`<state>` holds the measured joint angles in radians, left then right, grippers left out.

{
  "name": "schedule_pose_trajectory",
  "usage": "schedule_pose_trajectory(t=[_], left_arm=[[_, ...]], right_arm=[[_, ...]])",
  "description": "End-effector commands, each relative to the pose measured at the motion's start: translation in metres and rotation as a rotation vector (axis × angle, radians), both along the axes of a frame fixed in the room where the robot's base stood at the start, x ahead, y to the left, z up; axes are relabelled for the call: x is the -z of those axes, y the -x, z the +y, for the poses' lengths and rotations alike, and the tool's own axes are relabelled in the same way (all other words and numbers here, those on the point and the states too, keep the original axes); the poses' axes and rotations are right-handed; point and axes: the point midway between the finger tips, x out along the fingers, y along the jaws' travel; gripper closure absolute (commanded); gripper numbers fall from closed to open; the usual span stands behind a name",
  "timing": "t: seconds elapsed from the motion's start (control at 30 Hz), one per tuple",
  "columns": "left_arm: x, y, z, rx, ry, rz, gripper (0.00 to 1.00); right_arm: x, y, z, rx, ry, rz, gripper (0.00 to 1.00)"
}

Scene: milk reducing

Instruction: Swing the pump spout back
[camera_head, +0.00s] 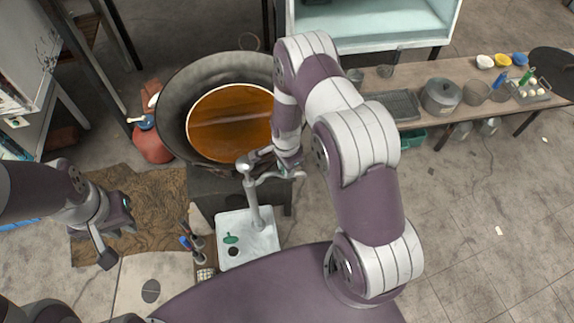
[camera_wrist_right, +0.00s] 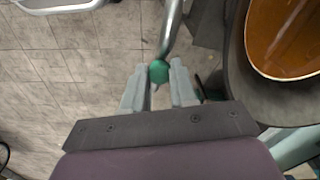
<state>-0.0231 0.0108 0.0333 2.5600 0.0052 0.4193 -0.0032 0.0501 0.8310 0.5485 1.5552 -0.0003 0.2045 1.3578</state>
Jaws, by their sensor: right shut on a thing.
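The grey metal pump (camera_head: 254,205) stands upright in a white basin (camera_head: 262,243). Its spout shows in the right wrist view as a grey pipe (camera_wrist_right: 171,28) with a green tip (camera_wrist_right: 159,71). My right gripper (camera_head: 262,164) is at the top of the pump, by the front edge of the wok. In the right wrist view my right gripper (camera_wrist_right: 161,76) has its fingers on both sides of the green tip, shut on the spout end. My left gripper (camera_head: 120,232) is open and empty, over the brown mat, left of the basin.
A wide dark wok (camera_head: 172,92) with amber liquid (camera_head: 232,120) stands directly behind the pump. A red container (camera_head: 152,146) is left of it. A wooden bench (camera_head: 425,72) with a pot (camera_head: 440,96) and bowls is at the right. The floor at the right is mostly clear.

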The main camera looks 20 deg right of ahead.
Motion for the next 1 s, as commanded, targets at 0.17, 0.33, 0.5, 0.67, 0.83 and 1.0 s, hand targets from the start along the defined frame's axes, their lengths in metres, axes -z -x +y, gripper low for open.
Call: schedule_pose_trajectory(t=[0.17,0.33,0.5,0.67,0.83,1.0], left_arm=[[0.0,0.0,0.0,0.0,0.0,0.0,0.77],[0.0,0.0,0.0,0.0,0.0,0.0,0.77],[0.0,0.0,0.0,0.0,0.0,0.0,0.77],[0.0,0.0,0.0,0.0,0.0,0.0,0.77],[0.003,0.0,0.0,0.0,0.0,0.0,0.77],[0.006,0.0,0.0,0.0,0.0,0.0,0.77]], right_arm=[[0.0,0.002,0.0,0.001,0.0,0.004,1.0],[0.0,0.002,0.0,0.0,0.0,0.004,0.47],[0.0,0.001,0.0,0.0,0.0,0.003,0.47],[-0.005,0.0,0.0,0.0,0.0,0.001,0.47],[-0.039,0.0,0.0,0.0,0.0,-0.002,0.47],[-0.085,0.0,0.0,0.0,0.0,-0.003,0.47]])
